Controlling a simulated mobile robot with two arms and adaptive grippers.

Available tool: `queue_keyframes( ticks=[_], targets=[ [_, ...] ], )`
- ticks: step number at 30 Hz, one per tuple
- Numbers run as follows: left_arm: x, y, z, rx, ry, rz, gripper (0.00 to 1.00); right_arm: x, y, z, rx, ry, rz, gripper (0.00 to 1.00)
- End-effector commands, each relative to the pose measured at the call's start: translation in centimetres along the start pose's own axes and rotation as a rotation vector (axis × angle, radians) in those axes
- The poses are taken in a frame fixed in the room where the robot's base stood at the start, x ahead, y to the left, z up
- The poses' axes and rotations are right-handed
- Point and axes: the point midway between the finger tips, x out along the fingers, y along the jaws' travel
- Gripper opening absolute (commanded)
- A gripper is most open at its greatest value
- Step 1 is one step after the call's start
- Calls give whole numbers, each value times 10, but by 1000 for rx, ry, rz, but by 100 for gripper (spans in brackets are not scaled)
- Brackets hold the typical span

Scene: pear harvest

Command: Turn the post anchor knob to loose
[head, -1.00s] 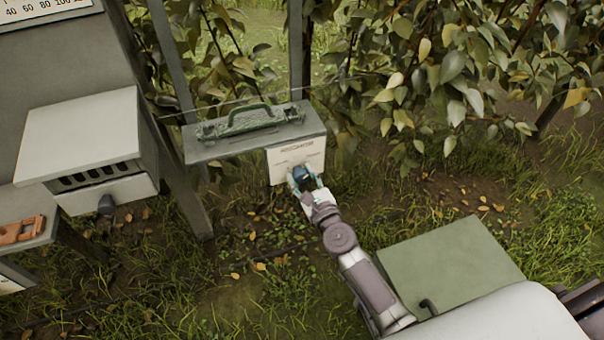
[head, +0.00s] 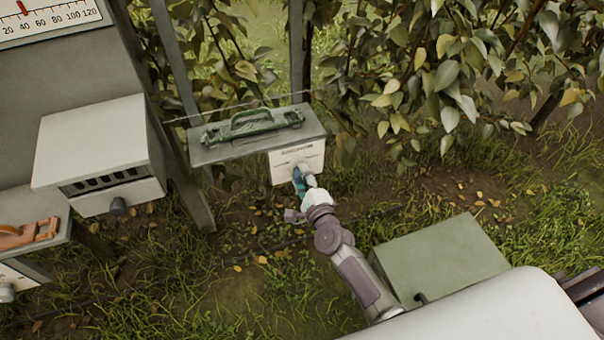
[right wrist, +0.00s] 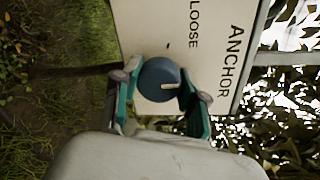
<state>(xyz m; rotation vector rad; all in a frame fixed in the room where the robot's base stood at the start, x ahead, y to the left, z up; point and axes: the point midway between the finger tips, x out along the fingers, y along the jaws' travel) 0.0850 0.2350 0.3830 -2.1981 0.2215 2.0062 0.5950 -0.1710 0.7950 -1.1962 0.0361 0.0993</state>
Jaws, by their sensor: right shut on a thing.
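The anchor panel (head: 283,165) is a pale plate on the front of a grey box in the middle of the head view. In the right wrist view the panel (right wrist: 150,30) reads "ANCHOR" and "LOOSE", turned sideways. The round dark blue knob (right wrist: 158,77) has a white pointer mark aimed right, towards the word "ANCHOR" and not straight at "LOOSE". My right gripper (head: 299,180) is shut on the knob; in the wrist view its teal fingers (right wrist: 165,88) sit on either side of it. My left gripper is not in view.
A green handle (head: 250,122) lies on top of the anchor box. A grey slotted box (head: 95,140) with its own knob, an orange-brown handle (head: 28,233) and a dial (head: 45,18) stand left. A green box (head: 440,262) is at lower right. Leafy branches hang behind.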

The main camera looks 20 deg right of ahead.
Motion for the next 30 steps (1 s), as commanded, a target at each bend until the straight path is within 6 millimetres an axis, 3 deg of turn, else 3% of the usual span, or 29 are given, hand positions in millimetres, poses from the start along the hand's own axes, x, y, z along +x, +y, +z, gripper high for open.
queue_keyframes(
  ticks=[30],
  targets=[
    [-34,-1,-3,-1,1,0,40,-1,3,1,-932,77,-1,8]
  ],
)
